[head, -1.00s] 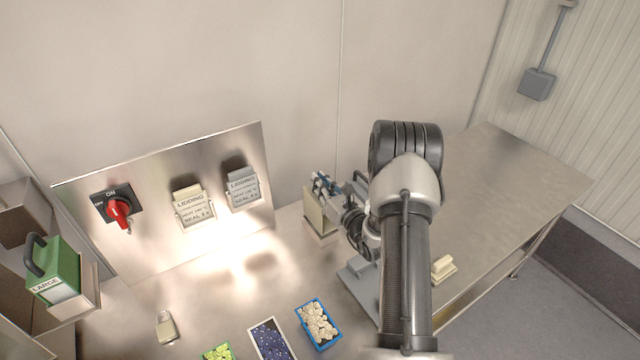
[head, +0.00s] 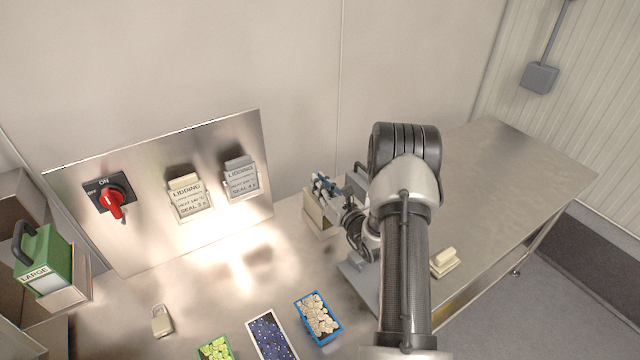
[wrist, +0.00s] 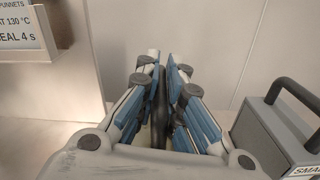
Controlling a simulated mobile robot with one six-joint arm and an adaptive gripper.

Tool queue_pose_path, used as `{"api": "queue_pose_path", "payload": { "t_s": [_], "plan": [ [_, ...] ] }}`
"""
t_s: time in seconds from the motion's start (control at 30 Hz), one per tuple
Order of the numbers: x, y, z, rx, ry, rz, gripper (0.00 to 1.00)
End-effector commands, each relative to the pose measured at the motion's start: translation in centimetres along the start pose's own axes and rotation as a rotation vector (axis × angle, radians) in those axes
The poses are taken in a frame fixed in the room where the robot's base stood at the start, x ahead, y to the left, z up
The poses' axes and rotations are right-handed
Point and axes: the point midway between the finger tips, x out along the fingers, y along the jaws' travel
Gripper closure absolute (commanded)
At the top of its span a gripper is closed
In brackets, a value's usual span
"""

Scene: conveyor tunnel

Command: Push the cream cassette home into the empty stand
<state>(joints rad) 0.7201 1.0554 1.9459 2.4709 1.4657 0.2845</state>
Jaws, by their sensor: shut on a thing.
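The cream cassette (head: 318,218) is at the back of the steel table, near the wall, just right of the sign panel. My gripper (head: 325,187) is above it, its blue-padded fingers partly hidden behind my arm in the head view. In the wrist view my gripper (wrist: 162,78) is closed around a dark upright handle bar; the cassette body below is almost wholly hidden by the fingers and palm. I cannot make out the empty stand, or whether the cassette touches one.
A grey cassette (wrist: 275,135) with a black handle is close on the right in the wrist view. A green cassette (head: 45,262) is at far left. A red switch (head: 113,203), a padlock (head: 161,321) and a blue-rimmed punnet (head: 318,318) also show. The right table (head: 500,190) is mostly clear.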

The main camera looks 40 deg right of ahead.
Motion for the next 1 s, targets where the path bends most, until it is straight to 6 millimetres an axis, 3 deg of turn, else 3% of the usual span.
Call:
{"api": "queue_pose_path", "payload": {
  "t_s": [0.13, 0.3, 0.33, 0.6, 0.77, 1.0],
  "plan": [
    [0.0, -0.2, -1.0, -0.001, -0.002, 0.000, 1.00],
    [0.0, -0.2, -0.8, -0.001, -0.001, 0.000, 1.00],
    [0.0, -0.2, -0.8, -0.001, -0.001, 0.000, 0.91],
    [-0.5, -0.3, -1.0, 0.001, 0.003, -0.002, 0.73],
    [-2.8, -0.3, -1.0, 0.003, 0.004, -0.005, 0.69],
    [-8.0, -0.4, -0.9, 0.002, 0.002, -0.006, 0.69]
  ]
}}
